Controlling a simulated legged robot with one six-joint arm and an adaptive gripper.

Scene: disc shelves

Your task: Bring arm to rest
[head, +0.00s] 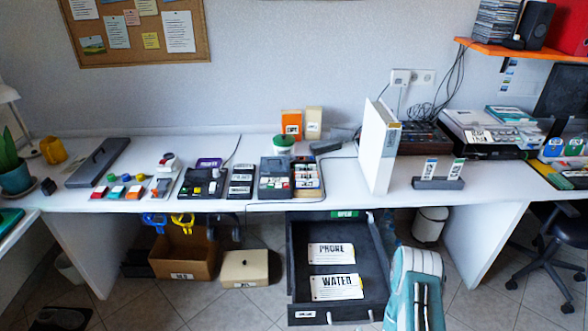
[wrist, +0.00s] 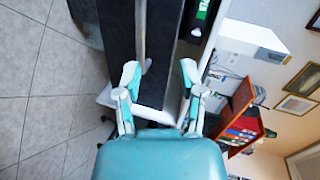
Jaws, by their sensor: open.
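My arm (head: 415,287), teal and white, rises at the bottom right of the head view, in front of the desk and beside the right side of the open drawer. My gripper (wrist: 160,76) shows in the wrist view with its two pale fingers spread wide and nothing between them. A dark drawer surface (wrist: 120,35) lies beyond the fingers; I cannot tell the exact gap. The fingertips cannot be made out clearly in the head view.
The dark drawer (head: 300,262) is pulled out below the white desk (head: 360,196), holding cards reading PHONE (head: 331,253) and WATER (head: 336,287). A cardboard box (head: 183,258) and white bin (head: 430,223) stand under the desk. A white upright panel (head: 379,147) stands on top.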

